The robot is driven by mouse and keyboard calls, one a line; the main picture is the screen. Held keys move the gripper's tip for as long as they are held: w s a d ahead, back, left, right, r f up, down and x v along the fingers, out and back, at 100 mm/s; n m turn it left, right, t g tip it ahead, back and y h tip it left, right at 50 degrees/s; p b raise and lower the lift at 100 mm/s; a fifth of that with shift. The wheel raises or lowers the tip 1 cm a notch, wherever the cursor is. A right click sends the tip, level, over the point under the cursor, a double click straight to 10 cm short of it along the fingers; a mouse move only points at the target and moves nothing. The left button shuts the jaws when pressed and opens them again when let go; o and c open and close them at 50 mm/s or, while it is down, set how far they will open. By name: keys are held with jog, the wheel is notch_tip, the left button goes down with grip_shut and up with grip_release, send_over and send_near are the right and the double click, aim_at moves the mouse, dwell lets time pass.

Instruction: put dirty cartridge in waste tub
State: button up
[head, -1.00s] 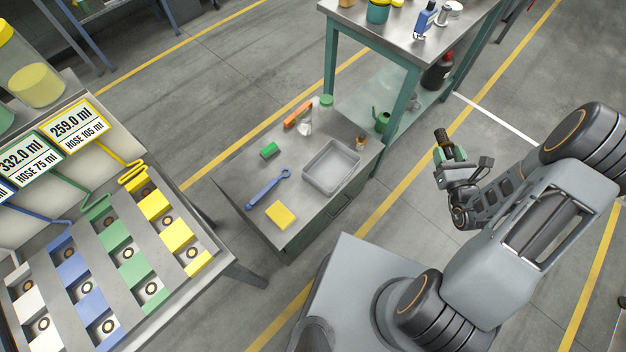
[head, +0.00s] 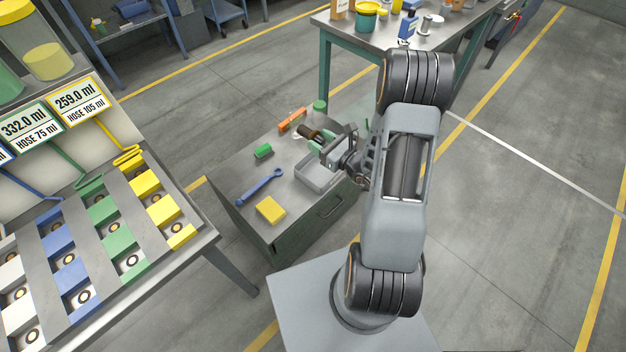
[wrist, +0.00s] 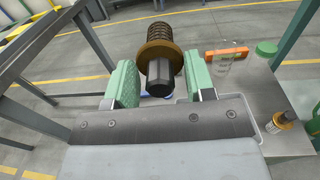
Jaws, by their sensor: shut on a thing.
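My gripper (head: 322,142) is shut on a dark ribbed cartridge with a brownish collar (head: 306,131). A shallow grey tub (head: 314,178) stands on the cabinet top. Most of the tub is hidden by the gripper in the wrist view.
On the cabinet are a yellow block (head: 270,209), a blue wrench (head: 259,187), a green block (head: 263,151) and an orange tool (head: 292,120). A second cartridge (wrist: 284,121) stands beside the tub. A taller workbench (head: 385,38) is behind; the pump panel (head: 110,235) is at left.

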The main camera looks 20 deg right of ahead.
jog(key=s+d+f+b, duration=0.6)
jog(key=d+f+b, duration=0.3)
jog(key=b, duration=0.9)
send_over(329, 175)
notch_tip(329, 175, down, 13)
jog(key=shift+r, duration=0.25)
jog(key=shift+f+b, duration=0.4)
jog(key=shift+f, duration=0.15)
jog(key=shift+s+f, duration=0.1)
